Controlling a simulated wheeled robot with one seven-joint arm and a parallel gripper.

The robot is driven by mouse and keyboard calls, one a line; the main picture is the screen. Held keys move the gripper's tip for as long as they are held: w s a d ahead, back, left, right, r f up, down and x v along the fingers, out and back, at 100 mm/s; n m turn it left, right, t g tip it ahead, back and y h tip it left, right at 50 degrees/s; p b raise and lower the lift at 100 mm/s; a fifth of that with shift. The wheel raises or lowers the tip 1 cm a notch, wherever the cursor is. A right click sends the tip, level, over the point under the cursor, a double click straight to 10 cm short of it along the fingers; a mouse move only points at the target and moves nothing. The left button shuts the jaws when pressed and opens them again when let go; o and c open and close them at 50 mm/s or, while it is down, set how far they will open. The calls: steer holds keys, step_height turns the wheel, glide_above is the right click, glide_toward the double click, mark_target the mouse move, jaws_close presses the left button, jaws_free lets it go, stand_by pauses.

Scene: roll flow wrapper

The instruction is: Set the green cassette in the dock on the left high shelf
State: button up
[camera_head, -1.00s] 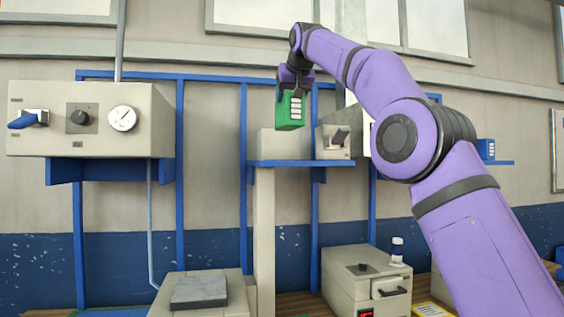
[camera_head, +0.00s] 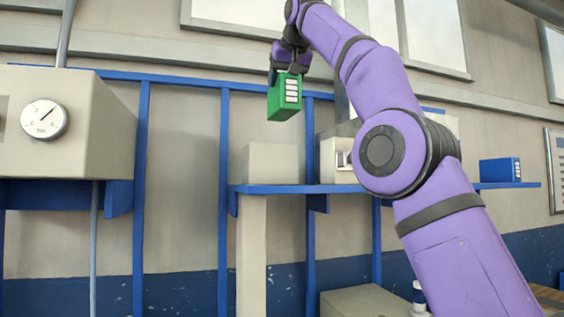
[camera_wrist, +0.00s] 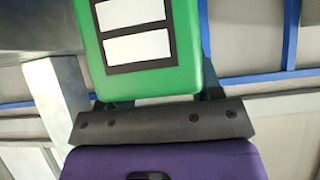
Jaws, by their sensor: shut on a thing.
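My gripper (camera_head: 288,70) is shut on the green cassette (camera_head: 283,98), which hangs below it, upright, with white label strips on one face. In the wrist view the cassette (camera_wrist: 190,75) fills the top middle, in front of the gripper's dark palm. The blue left high shelf (camera_head: 275,189) is below the cassette, with a clear gap between them. On it stand a plain beige block (camera_head: 272,164) and, to its right, a pale housing (camera_head: 334,160) with an opening, partly hidden by my arm. I cannot tell which of these is the dock.
A blue cassette (camera_head: 500,170) stands on another shelf part at the right. Blue uprights (camera_head: 224,230) line the wall. The air around the held cassette looks free.

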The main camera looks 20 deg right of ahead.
mark_target(298, 107)
steer(key=shift+s+f, duration=0.1)
steer(key=shift+f, duration=8.7)
steer(key=shift+f, duration=0.1)
steer(key=o, duration=1.2)
steer(key=v, duration=1.2)
steer(key=s+d+f+g, duration=0.1)
steer(key=s+d+f, duration=0.1)
steer(key=s+f, duration=0.7)
steer(key=s+d+f+g, duration=0.2)
steer(key=s+f, duration=0.7)
steer(key=f, duration=0.7)
steer(key=s+d+f+g, duration=0.2)
steer(key=s+d+f, duration=0.1)
steer(key=s+f, duration=0.7)
step_height(298, 107, down, 4)
steer(key=shift+r, duration=0.25)
